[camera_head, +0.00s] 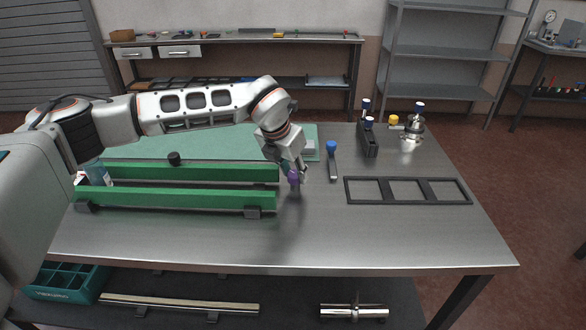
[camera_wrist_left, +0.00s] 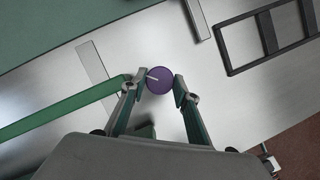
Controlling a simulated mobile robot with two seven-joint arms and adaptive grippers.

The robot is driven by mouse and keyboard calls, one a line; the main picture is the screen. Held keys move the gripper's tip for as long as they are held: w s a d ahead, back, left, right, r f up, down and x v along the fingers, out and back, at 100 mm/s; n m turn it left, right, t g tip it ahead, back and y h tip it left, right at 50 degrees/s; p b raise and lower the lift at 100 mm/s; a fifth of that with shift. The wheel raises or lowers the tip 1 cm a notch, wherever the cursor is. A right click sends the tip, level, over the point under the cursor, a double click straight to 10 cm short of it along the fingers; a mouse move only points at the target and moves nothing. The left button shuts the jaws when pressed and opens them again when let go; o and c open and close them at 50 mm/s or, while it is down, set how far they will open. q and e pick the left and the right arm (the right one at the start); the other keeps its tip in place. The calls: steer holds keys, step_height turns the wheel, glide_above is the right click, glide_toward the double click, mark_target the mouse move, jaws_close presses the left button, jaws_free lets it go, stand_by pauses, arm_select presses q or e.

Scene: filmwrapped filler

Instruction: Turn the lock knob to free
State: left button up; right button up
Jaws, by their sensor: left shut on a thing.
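A purple round knob (camera_wrist_left: 159,80) with a white line on its top sits between the fingers of my left gripper (camera_wrist_left: 156,88) in the left wrist view. The fingers are shut on the knob from both sides. In the head view, my left gripper (camera_head: 299,176) reaches down to the purple knob (camera_head: 294,179) at the right end of the green rails (camera_head: 190,197). What carries the knob is mostly hidden. My right gripper is not in view.
A black frame with three openings (camera_head: 345,190) lies to the right. A dark block with blue knobs (camera_head: 368,140) and a metal fixture (camera_head: 411,130) stand at the back right. The front right of the table is clear.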

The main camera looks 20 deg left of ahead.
arm_select(q)
steer(key=n+y, duration=0.1)
steer(key=n, duration=0.2)
steer(key=shift+d+n, duration=0.15)
steer(key=shift+n, duration=0.25)
steer(key=n+y, duration=0.1)
steer(key=n, duration=0.2)
steer(key=shift+d+y, duration=0.1)
steer(key=shift+y, duration=0.2)
steer(key=shift+n+y, duration=0.3)
steer(key=shift+n, duration=0.5)
steer(key=o, duration=1.1)
